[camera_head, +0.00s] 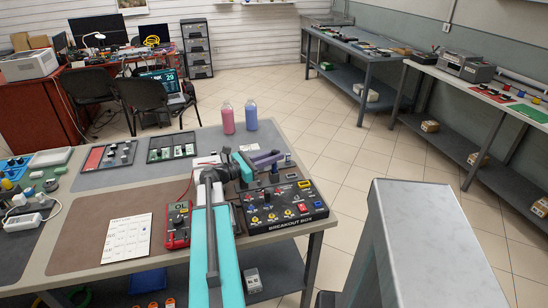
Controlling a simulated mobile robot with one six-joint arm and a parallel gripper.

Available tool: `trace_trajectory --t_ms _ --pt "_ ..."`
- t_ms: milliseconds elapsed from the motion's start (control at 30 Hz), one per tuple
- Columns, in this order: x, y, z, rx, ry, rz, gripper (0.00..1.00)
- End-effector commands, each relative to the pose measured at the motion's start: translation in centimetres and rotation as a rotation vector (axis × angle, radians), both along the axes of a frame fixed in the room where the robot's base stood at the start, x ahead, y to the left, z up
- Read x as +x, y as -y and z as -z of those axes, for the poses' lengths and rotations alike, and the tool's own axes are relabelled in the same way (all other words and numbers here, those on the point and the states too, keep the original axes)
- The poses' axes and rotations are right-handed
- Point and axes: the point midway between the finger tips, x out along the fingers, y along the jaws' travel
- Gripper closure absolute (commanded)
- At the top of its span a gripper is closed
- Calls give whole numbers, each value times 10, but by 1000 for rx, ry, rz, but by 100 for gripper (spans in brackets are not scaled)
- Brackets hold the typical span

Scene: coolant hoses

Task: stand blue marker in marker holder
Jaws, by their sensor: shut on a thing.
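My arm reaches in from the bottom over the near workbench (292,237). My gripper (272,166) is at its far end, above the back left of the black breakout box. It is small and partly hidden by my own wrist links. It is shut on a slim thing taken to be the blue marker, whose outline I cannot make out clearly. I cannot pick out the marker holder with certainty among the small things around the wrist.
The breakout box (284,222) has several knobs. A red multimeter (177,226) and a paper sheet (127,237) lie to the left. A pink bottle (228,118) and a blue bottle (251,116) stand at the bench's back edge. Tiled floor (345,165) is open beyond.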

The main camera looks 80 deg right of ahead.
Motion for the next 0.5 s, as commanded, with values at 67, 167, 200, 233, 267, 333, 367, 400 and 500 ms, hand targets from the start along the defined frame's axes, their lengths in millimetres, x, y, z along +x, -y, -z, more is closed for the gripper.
trace_trajectory --t_ms 67,167,200,233,267,333,367,400,500 --pt "-1 -1 19 32 7 1 99" --pt "-1 -1 19 32 7 1 99" --pt "-1 -1 19 32 7 1 99" --pt "-1 0 20 32 7 1 99" --pt "-1 0 20 32 7 1 99" --pt "-1 0 21 33 7 1 99" --pt "-1 0 21 34 8 1 99" --pt "-1 0 22 35 8 1 99" --pt "-1 0 24 38 8 2 99"
